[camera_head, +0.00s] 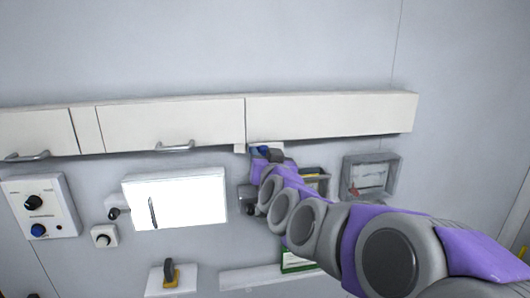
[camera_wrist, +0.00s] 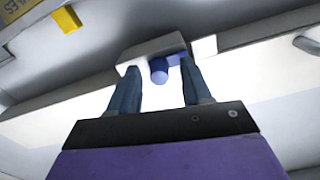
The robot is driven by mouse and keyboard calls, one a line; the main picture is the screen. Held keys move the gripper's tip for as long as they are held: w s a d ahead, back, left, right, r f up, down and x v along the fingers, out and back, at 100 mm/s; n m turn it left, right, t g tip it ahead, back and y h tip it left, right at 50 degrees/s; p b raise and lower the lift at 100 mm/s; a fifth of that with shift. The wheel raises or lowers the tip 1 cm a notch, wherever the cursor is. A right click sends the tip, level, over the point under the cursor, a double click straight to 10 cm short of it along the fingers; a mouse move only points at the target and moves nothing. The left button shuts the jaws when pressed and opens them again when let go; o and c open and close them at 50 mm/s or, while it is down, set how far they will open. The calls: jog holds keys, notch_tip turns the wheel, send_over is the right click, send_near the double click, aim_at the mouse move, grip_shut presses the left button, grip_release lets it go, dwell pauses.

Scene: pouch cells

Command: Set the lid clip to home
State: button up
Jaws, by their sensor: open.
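A small blue cylinder (camera_wrist: 158,72) sticks out from a white block (camera_wrist: 150,47) under the wall cabinet, with a blue piece beside it. It may be the lid clip; I cannot tell for sure. My gripper (camera_wrist: 158,65) is open in the wrist view. Its two dark fingers stand on either side of the cylinder, with gaps showing between. In the head view my gripper (camera_head: 266,155) is up against the underside of the cabinet, and mostly hides the block and the blue part.
The long white cabinet (camera_head: 330,115) hangs just above my gripper. A bright white panel (camera_head: 178,199) is on the wall to the left, with a control box (camera_head: 40,207) farther left. A grey framed box (camera_head: 371,176) is to the right. A yellow part (camera_wrist: 66,19) shows in the wrist view.

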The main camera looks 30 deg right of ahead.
jog(key=shift+w+d, duration=0.2)
jog(key=shift+w, duration=0.2)
jog(key=shift+c, duration=0.4)
grip_shut()
